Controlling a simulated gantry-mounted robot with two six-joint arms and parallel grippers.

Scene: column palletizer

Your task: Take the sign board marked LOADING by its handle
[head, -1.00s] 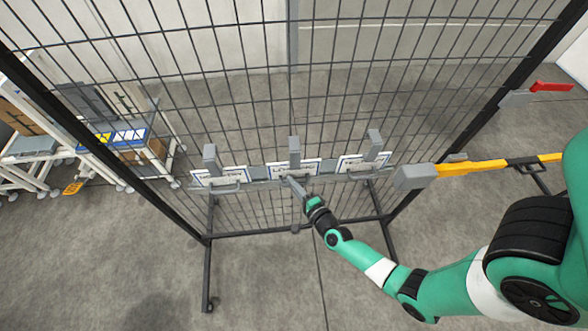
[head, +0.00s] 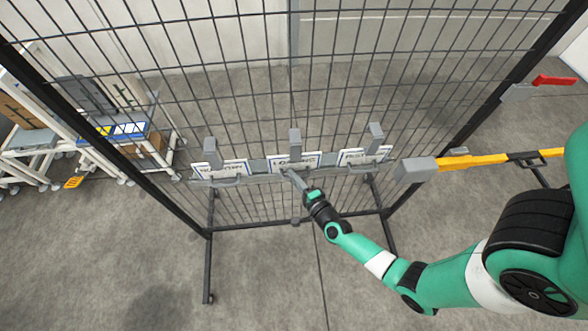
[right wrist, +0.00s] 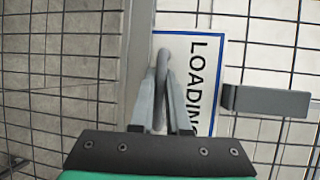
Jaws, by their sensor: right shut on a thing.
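The white LOADING sign board (head: 282,164) with a blue border hangs in the middle of three boards on a grey rail on the mesh fence. It appears turned on its side in the right wrist view (right wrist: 207,60). Its grey handle (right wrist: 163,52) sits between the fingers of my right gripper (right wrist: 163,95), which are shut on it. In the head view my right gripper (head: 289,174) reaches the board's lower edge from the lower right. The board still appears to be at its place on the rail. My left gripper is not in view.
Another board (head: 222,169) hangs to the left and one (head: 362,158) to the right, each close beside a grey upright. A yellow bar with a grey end block (head: 414,170) is at the right. A white cart (head: 100,152) stands beyond the fence at left.

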